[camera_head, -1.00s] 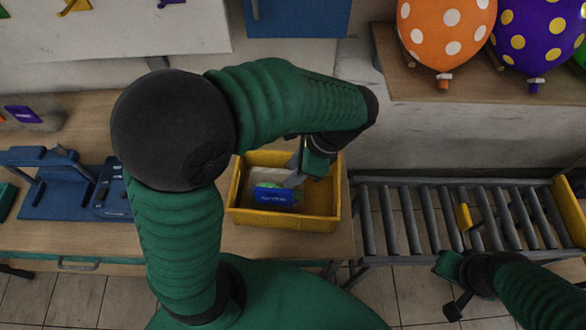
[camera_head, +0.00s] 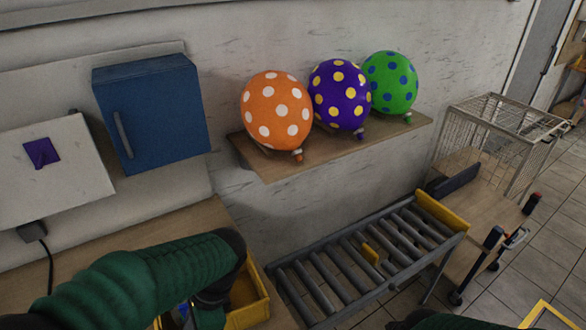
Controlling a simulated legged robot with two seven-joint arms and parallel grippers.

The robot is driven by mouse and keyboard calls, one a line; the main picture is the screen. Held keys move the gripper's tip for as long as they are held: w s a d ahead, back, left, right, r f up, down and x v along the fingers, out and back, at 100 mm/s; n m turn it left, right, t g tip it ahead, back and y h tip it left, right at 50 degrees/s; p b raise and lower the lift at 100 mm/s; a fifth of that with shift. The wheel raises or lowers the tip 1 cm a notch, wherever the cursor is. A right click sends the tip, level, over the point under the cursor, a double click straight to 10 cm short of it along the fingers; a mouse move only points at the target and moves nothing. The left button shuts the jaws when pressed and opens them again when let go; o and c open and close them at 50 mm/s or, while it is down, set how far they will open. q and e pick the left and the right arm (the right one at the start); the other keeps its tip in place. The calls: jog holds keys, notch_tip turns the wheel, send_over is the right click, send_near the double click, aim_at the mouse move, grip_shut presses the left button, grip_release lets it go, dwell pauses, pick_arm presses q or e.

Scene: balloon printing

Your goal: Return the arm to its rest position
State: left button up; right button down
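My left arm, in green sleeving, reaches in from the lower left over the yellow bin (camera_head: 262,297). Its gripper (camera_head: 205,310) is at the bottom edge, mostly hidden by the arm, so its opening cannot be made out. A small blue item shows beside it in the bin. Of my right arm only a strip of green sleeve shows at the bottom edge. The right gripper is outside the picture.
Orange (camera_head: 276,108), purple (camera_head: 340,94) and green (camera_head: 390,82) spotted balloons stand on a wall shelf (camera_head: 330,148). A blue cabinet (camera_head: 152,110) hangs left. A wire cage cart (camera_head: 495,140) stands right.

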pick_arm(q)
notch_tip(320, 180, down, 7)
jog(key=s+n+t+h, duration=0.1)
jog(key=n+t+h, duration=0.3)
jog(key=n, duration=0.8)
jog(key=shift+s+d+n+t, duration=0.2)
jog(key=shift+n+t, duration=0.2)
